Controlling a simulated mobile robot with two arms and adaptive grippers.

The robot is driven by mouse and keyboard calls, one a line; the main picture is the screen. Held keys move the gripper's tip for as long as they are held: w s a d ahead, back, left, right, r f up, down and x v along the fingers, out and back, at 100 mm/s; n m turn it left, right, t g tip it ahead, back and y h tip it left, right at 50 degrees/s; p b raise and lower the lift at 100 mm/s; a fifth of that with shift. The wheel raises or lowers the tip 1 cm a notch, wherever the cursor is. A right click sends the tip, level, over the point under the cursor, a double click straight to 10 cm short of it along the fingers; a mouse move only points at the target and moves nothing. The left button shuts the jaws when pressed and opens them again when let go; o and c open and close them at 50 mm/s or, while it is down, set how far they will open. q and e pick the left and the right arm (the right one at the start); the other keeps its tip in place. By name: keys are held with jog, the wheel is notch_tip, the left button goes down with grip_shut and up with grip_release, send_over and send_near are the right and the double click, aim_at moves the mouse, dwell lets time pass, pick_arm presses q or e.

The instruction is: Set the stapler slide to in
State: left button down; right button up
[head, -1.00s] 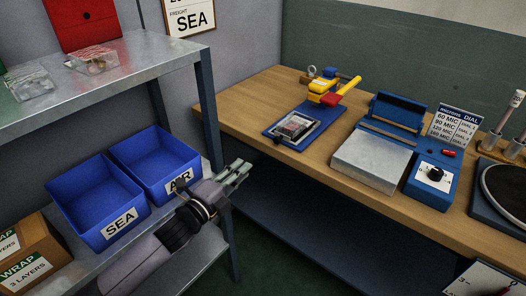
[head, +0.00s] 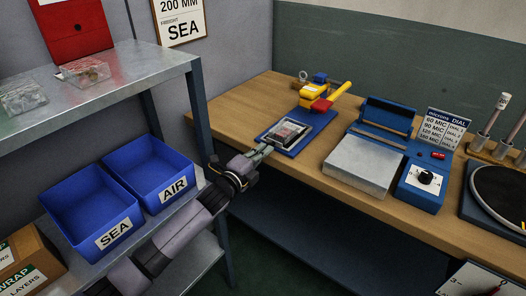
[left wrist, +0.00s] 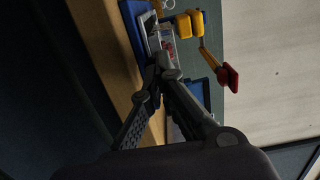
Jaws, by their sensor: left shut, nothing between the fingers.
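The stapler (head: 311,97) is a yellow body with a red part and a long yellow handle, at the back of a blue base plate (head: 318,127) on the wooden bench. A flat holder with a clear packet (head: 284,132) sits on the plate's front part, clear of the stapler head; I take it for the slide. My left gripper (head: 268,149) is shut and empty, its tips at the holder's near edge; touching or apart, I cannot tell. In the left wrist view the fingertips (left wrist: 155,68) point at the packet (left wrist: 153,38), with the stapler (left wrist: 188,24) beyond. My right gripper is out of view.
A blue sealer with a metal plate (head: 362,166) and a dial stands right of the stapler. Blue SEA (head: 90,198) and AIR (head: 160,170) bins sit on the metal shelf beside my left arm. A shelf post (head: 198,108) stands left of the bench.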

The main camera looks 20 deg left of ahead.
aim_at(270, 143)
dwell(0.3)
pick_arm(q)
jog(key=b+x, duration=0.1)
jog(key=x, duration=0.3)
jog(key=shift+d+f+b, duration=0.1)
jog(key=shift+d+b, duration=0.05)
jog(key=shift+b, duration=0.15)
jog(key=shift+w, duration=0.15)
jog(key=shift+s, duration=0.2)
